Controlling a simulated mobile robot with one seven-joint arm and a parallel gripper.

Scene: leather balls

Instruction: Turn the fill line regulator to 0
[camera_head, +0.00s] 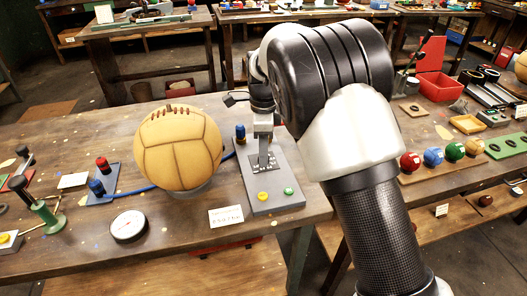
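A grey panel (282,175) lies on the workbench right of a laced tan leather ball (178,147). A grey lever (263,148) rises from a dark marked plate (264,164) on the panel; it may be the fill line regulator, but I cannot tell for sure. Its markings are too small to read. My gripper (263,122) is at the lever's top end, partly hidden behind my arm. I cannot see whether its fingers are closed on the lever. A yellow button (263,196) and a green button (289,191) sit at the panel's near end.
A blue hose (146,189) runs behind the ball from a blue-knobbed fitting (97,188) towards the panel's blue knob (240,132). A round white gauge (129,226) and a label card (226,216) lie in front. Coloured balls (432,156) sit right of my arm.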

